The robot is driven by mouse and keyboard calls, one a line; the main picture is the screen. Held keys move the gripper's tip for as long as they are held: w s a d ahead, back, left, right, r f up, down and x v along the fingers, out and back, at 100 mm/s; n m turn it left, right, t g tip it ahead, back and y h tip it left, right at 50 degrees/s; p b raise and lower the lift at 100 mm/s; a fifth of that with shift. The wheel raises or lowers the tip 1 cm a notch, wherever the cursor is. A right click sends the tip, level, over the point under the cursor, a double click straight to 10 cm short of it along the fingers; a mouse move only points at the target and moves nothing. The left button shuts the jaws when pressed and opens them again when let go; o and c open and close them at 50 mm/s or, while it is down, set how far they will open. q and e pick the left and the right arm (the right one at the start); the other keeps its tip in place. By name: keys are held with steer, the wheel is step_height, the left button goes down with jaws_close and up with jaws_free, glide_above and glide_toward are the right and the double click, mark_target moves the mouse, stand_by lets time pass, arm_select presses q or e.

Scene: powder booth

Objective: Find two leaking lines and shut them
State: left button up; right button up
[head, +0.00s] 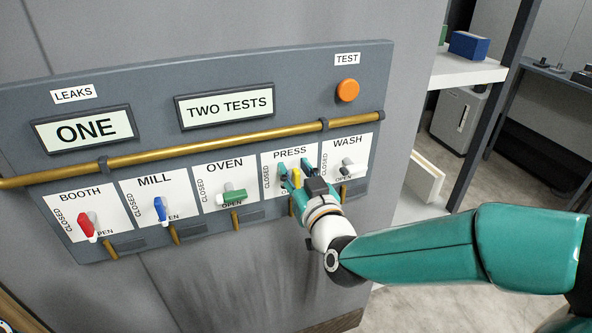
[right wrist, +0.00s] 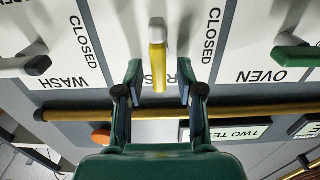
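The grey panel (head: 155,88) has a leak display (head: 86,130) reading ONE, a second display (head: 226,105) reading TWO TESTS, and an orange test button (head: 348,90). The red booth handle (head: 87,226) and blue mill handle (head: 160,209) point down over OPEN. The green oven handle (head: 234,196) and grey wash handle (head: 345,169) lie sideways. My right gripper (head: 296,172) is at the yellow press handle (right wrist: 158,66). Its open fingers (right wrist: 160,88) stand on either side of the handle, with gaps on both sides. My left gripper is out of view.
A brass pipe (head: 205,144) runs across the panel above the handles, with short brass stubs below them. A shelf (head: 465,70) with a blue box (head: 469,45) stands at the right. Open floor (head: 440,312) shows at the lower right.

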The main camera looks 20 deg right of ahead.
jaws_close()
steer(key=shift+d+f+m+b, duration=0.15)
steer(key=shift+m+b, duration=0.35)
steer(key=shift+b, duration=0.4)
steer(key=shift+d+f+m+b, duration=0.4)
steer(key=shift+f+m+b, duration=0.05)
steer(key=shift+m+b, duration=2.4)
steer(key=shift+d+f+m+b, duration=0.4)
steer(key=shift+f+m+b, duration=0.05)
steer(key=shift+m+b, duration=2.4)
steer(key=shift+d+f+m+b, duration=0.4)
steer(key=shift+f+m+b, duration=0.05)
steer(key=shift+m+b, duration=2.4)
